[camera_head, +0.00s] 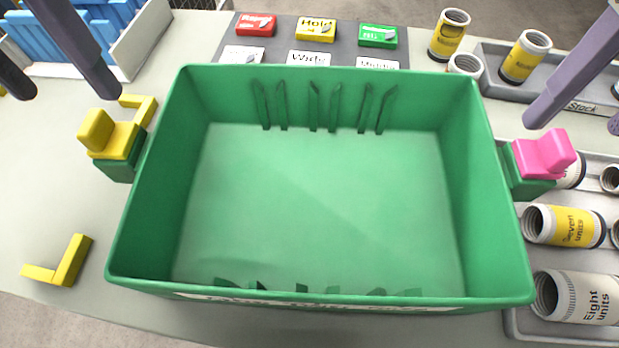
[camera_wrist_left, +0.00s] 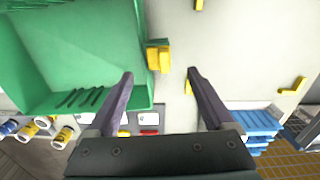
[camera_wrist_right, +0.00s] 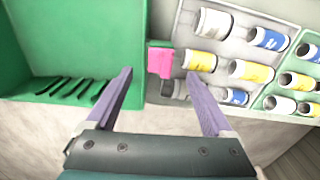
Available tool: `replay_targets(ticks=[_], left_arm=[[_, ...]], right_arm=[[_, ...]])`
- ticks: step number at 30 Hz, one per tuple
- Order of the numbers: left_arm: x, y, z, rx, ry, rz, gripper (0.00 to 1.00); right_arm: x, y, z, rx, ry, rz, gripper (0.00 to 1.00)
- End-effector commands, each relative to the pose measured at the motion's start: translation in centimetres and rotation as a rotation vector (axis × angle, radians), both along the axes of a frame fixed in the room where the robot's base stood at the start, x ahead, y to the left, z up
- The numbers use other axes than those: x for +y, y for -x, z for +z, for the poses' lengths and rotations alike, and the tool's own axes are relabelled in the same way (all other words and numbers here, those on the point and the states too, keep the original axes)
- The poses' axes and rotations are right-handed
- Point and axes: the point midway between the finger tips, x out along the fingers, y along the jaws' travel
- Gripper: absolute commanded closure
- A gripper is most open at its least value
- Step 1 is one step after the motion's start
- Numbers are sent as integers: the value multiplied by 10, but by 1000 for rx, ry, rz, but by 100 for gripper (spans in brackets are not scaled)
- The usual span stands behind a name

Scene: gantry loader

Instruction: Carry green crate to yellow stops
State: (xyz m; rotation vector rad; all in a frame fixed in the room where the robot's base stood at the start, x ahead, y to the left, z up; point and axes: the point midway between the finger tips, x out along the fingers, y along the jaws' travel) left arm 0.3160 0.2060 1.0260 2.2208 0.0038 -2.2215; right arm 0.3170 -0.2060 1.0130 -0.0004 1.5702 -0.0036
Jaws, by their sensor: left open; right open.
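The green crate (camera_head: 320,200) is large, open and empty, and stands on the grey table. It has a yellow-topped handle (camera_head: 108,135) on its left side and a pink-topped handle (camera_head: 543,155) on its right side. Yellow L-shaped stops lie left of it: one near the front (camera_head: 62,262) and one by the yellow handle (camera_head: 145,105), partly hidden. My left gripper (camera_head: 67,93) is open and empty, apart from the yellow handle (camera_wrist_left: 158,57). My right gripper (camera_head: 575,120) is open and empty, near the pink handle (camera_wrist_right: 160,62), which shows between its fingers.
Trays with several labelled cans stand close on the right, including a yellow-labelled can (camera_head: 565,226). Red (camera_head: 256,24), yellow (camera_head: 316,29) and green (camera_head: 377,36) blocks lie behind the crate. A blue bin (camera_head: 40,45) is at the back left. The table left of the crate is mostly clear.

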Motion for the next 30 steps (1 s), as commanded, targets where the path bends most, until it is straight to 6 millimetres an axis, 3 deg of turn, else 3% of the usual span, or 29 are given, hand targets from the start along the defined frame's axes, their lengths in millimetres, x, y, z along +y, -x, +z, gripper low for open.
replay_targets(ticks=[5, 18, 24, 30], left_arm=[[0, 1, -13, 4, 0, -1, 14], [-1, 1, -84, 3, 1, -1, 14], [0, 0, -98, 1, 0, -1, 14], [0, 0, -100, -1, 1, -2, 14]], right_arm=[[1, 1, -13, 5, -2, 0, 14], [1, 1, -84, 4, -4, 1, 14], [1, 1, -98, 2, -3, 2, 14], [1, 0, -100, 0, -3, 2, 14]])
